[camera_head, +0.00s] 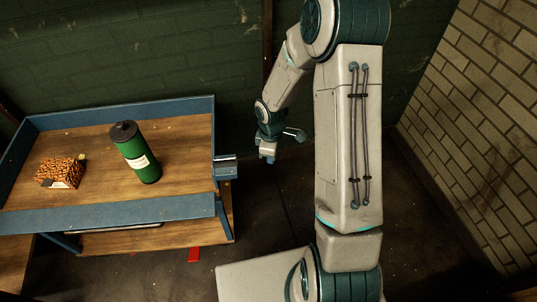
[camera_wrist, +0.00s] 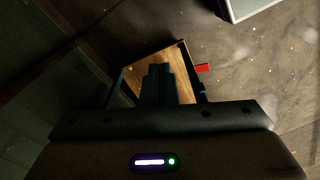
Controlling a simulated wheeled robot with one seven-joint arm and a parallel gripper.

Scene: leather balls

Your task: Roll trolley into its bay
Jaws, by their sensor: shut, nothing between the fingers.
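The trolley (camera_head: 150,215) appears to be the wooden-topped unit with a blue raised rim at the left of the head view, with a lower wooden shelf under it. A blue-grey bracket or handle (camera_head: 225,167) sticks out from its right end. My gripper (camera_head: 268,153) is just right of that bracket, apart from it in the picture. In the wrist view my gripper's fingers (camera_wrist: 159,69) are together and empty, in front of a wooden surface (camera_wrist: 142,58), probably part of the trolley. I cannot make out the bay clearly.
A green canister (camera_head: 137,155) and a small patterned box (camera_head: 60,173) stand on the trolley top. A red piece (camera_head: 193,254) lies low by its front right; red also shows in the wrist view (camera_wrist: 203,68). A brick wall (camera_head: 480,120) bounds the right. Dark floor (camera_head: 265,215) between is clear.

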